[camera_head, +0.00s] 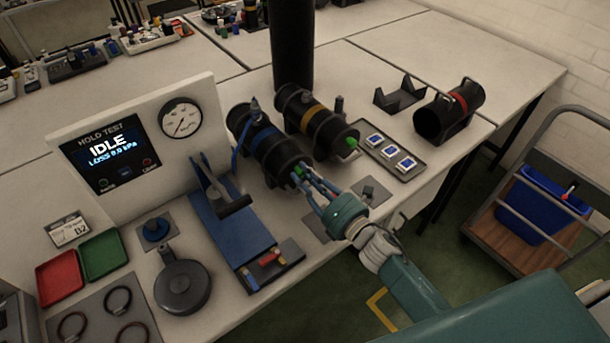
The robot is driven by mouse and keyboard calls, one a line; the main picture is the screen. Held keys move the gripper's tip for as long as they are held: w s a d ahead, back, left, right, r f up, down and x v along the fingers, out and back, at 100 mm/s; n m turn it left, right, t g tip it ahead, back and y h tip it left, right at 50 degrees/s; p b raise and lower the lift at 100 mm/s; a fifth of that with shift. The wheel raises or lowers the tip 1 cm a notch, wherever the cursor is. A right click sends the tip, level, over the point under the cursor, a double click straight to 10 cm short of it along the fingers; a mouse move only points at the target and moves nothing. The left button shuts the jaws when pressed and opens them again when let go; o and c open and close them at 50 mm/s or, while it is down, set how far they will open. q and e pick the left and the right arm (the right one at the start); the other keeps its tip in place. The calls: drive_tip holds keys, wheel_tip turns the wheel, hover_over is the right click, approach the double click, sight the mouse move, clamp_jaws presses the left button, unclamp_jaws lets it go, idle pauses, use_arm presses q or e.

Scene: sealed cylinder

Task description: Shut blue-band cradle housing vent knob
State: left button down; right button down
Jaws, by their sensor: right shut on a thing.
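The blue-band housing (262,138), a black cylinder, lies on its side on the table beside the test panel. A blue hose runs to its left side. Its green vent knob (297,171) is at the near end, partly hidden by fingers. My right gripper (303,177) reaches in from the lower right and is shut on the knob. The knob's turn position cannot be made out. My left gripper is not in view.
A yellow-band housing (313,119) with its own green knob (352,143) lies close on the right. A tray (409,172) of blue-and-white pieces, an empty black cradle (400,96) and a red-band housing (450,112) stand further right. The test panel (211,98) reads IDLE.

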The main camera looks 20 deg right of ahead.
drive_tip(key=m, duration=0.3)
drive_tip(key=shift+w+d+r+m, duration=0.1)
drive_tip(key=shift+r+m, duration=0.05)
drive_tip(key=shift+m, duration=0.25)
drive_tip(key=m+p, duration=0.1)
drive_tip(key=m, duration=0.2)
drive_tip(key=shift+m, duration=0.3)
drive_tip(key=m, duration=0.3)
drive_tip(key=shift+m+p, duration=0.4)
drive_tip(key=m+p, duration=0.1)
drive_tip(key=m, duration=0.7)
drive_tip(key=shift+p, duration=0.3)
drive_tip(key=m, duration=0.3)
drive_tip(key=shift+f+m, duration=0.2)
drive_tip(key=shift+m, duration=0.2)
drive_tip(key=m, duration=0.3)
drive_tip(key=shift+f+m, duration=0.1)
drive_tip(key=shift+m, duration=1.4)
